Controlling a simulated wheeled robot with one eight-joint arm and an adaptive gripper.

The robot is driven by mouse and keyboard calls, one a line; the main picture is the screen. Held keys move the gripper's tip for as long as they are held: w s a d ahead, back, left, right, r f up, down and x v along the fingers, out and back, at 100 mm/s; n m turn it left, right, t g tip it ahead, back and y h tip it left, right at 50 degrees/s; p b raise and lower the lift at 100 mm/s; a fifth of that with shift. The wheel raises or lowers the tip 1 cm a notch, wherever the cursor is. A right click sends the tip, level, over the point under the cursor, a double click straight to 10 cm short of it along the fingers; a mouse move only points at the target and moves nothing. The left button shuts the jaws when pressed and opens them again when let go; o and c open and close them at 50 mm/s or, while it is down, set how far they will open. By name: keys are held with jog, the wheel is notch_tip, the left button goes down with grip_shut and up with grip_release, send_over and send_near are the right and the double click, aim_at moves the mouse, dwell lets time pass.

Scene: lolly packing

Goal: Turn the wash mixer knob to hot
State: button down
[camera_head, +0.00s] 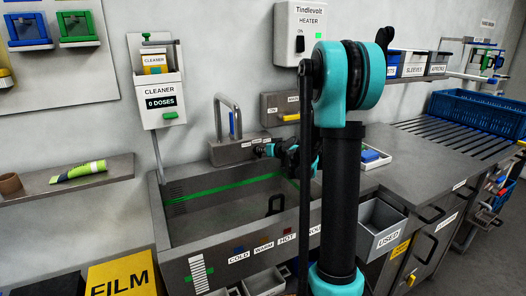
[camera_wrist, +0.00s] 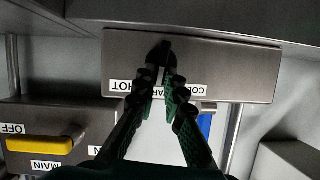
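The wash mixer is a grey metal block (camera_head: 236,150) below the tap at the back of the sink, with small labels on its front. In the wrist view its panel (camera_wrist: 235,70) is upside down, with a HOT label (camera_wrist: 121,86) at left and a COLD label at right. The WARM label is mostly hidden behind my fingers. A dark knob (camera_wrist: 160,50) shows at my fingertips, and its pointing direction is unclear. My gripper (camera_wrist: 163,76) has its fingers close together at the knob, with a narrow gap. Whether they grip it is unclear. In the head view my gripper (camera_head: 266,150) is at the mixer's right end.
A MAIN valve with a yellow handle (camera_wrist: 40,144) is beside the mixer. The tap (camera_head: 228,112) rises above it. The sink (camera_head: 225,205) lies in front, with COLD, WARM and HOT labels on its front edge. A cleaner dispenser (camera_head: 160,95) hangs at left.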

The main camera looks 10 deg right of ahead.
dwell(0.4)
jog(key=shift+w+d+f+m+y, duration=0.15)
jog(key=shift+d+m+y, duration=0.1)
jog(key=shift+m+y, duration=0.6)
jog(key=shift+d+f+m+y, duration=0.1)
jog(key=shift+d+m+y, duration=0.15)
jog(key=shift+m+y, duration=0.6)
jog(key=shift+w+d+f+m+y, duration=0.15)
jog(key=shift+d+m+y, duration=0.2)
jog(key=shift+m, duration=0.85)
jog(key=shift+a, duration=0.1)
jog(key=c, duration=1.6)
grip_release()
jog(key=shift+s, duration=0.1)
